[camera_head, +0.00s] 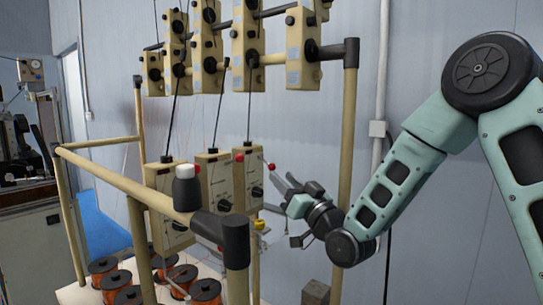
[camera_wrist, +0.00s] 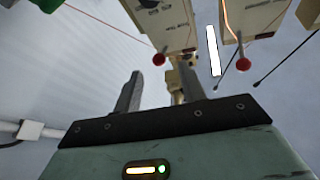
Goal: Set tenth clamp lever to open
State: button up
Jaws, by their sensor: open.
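Cream clamp boxes with red-knobbed levers hang on the winder frame. In the head view, one red lever knob (camera_head: 271,166) sticks out from the rightmost lower box (camera_head: 247,185), just up and left of my gripper (camera_head: 281,184). In the wrist view, my gripper (camera_wrist: 160,85) is open and empty. One red knob (camera_wrist: 159,58) appears between its fingertips, close to the left one, and a second red knob (camera_wrist: 243,64) is to the right. I cannot tell whether a finger touches a knob. No numbering is legible, so I cannot tell which lever is the tenth.
A cream tube rail (camera_head: 130,185) with black end caps stands in front of the boxes. Copper wire spools (camera_head: 103,268) sit below left. More boxes (camera_head: 304,45) hang above, with black rods between. A cream post (camera_head: 347,130) stands right of the boxes, near my arm.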

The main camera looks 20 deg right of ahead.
aim_at(274, 169)
jog(key=p+x, duration=0.2)
jog(key=x, duration=0.4)
jog(key=shift+w+a+r+p, duration=0.1)
jog(key=shift+w+p, duration=0.05)
jog(key=shift+p, duration=0.2)
grip_shut()
